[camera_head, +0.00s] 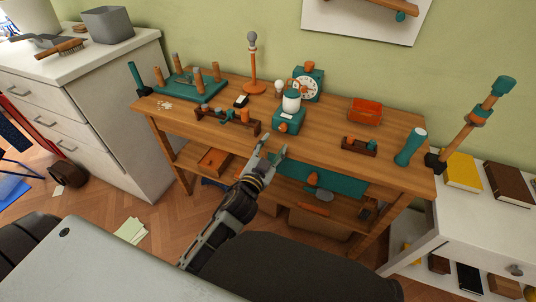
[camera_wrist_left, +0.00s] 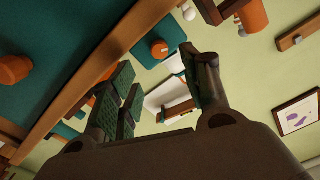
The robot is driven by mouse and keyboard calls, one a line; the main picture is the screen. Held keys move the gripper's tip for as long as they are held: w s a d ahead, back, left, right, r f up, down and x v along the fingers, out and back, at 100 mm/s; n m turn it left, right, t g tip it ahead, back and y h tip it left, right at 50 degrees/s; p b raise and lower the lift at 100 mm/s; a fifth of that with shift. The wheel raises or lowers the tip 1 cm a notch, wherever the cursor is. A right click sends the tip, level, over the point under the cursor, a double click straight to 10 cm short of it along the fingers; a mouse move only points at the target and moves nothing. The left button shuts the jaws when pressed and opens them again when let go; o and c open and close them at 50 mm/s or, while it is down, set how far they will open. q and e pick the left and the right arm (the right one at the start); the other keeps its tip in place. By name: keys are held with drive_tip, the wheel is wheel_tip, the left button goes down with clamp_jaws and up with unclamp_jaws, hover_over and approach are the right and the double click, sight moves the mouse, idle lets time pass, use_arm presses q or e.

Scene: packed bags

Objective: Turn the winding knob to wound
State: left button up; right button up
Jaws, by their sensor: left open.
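An orange knob (camera_head: 283,127) sticks out of the front of a teal box (camera_head: 289,116) with a white-and-teal jar-like top, near the middle of the wooden workbench. In the left wrist view the orange knob (camera_wrist_left: 159,49) shows on the teal box (camera_wrist_left: 150,28), ahead of the fingers. My left gripper (camera_head: 271,149) is open and empty, just off the bench's front edge, nearer to me than the knob and apart from it. Its spread fingers also show in the left wrist view (camera_wrist_left: 160,88). I cannot read any mark of the knob's setting. My right gripper is not in view.
A teal clock (camera_head: 306,86) stands behind the box. A wooden rack (camera_head: 228,120) is to its left; a small tool holder (camera_head: 359,146) and teal cylinder (camera_head: 410,147) are to the right. The bench's front edge (camera_head: 340,165) and lower shelf (camera_head: 335,212) lie close to my left arm.

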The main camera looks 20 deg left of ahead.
use_arm(q)
drive_tip(key=shift+s, duration=1.55)
drive_tip(key=shift+a+f, duration=0.1)
